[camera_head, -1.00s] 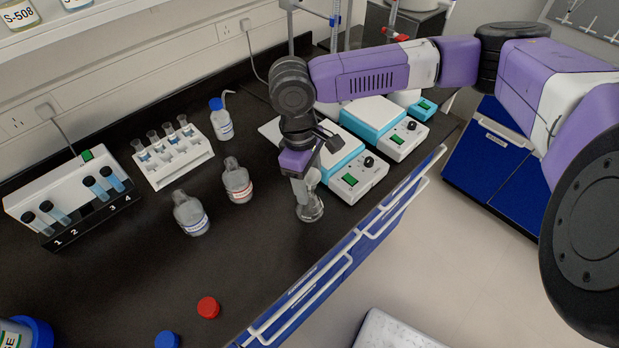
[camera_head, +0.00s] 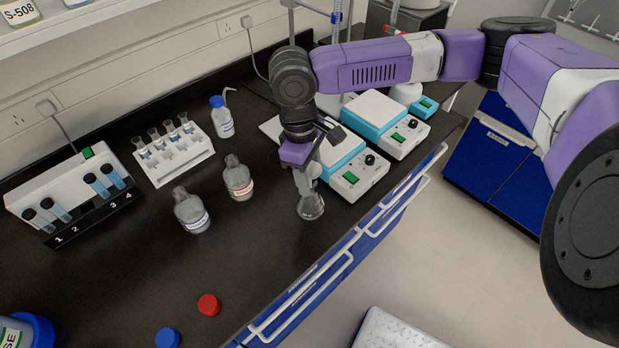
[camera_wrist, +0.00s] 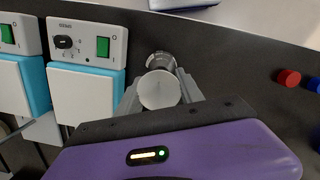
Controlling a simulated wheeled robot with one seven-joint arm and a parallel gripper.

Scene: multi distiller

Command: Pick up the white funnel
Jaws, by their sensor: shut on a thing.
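The white funnel (camera_wrist: 160,90) shows in the wrist view as a round pale disc between the two fingers. My gripper (camera_wrist: 158,96) is shut on it. In the head view my gripper (camera_head: 306,180) points down above a clear glass flask (camera_head: 311,207) on the dark bench; the funnel is mostly hidden there by the fingers. The flask also shows just beyond the funnel in the wrist view (camera_wrist: 159,60). I cannot tell whether the funnel's stem is still inside the flask neck.
White and teal hotplates (camera_head: 357,177) stand close on the right of my gripper. Two glass bottles, one of them with a red label (camera_head: 238,180), stand to the left, with a white tube rack (camera_head: 178,158) behind. Red (camera_head: 209,305) and blue caps lie in front. The bench edge is near.

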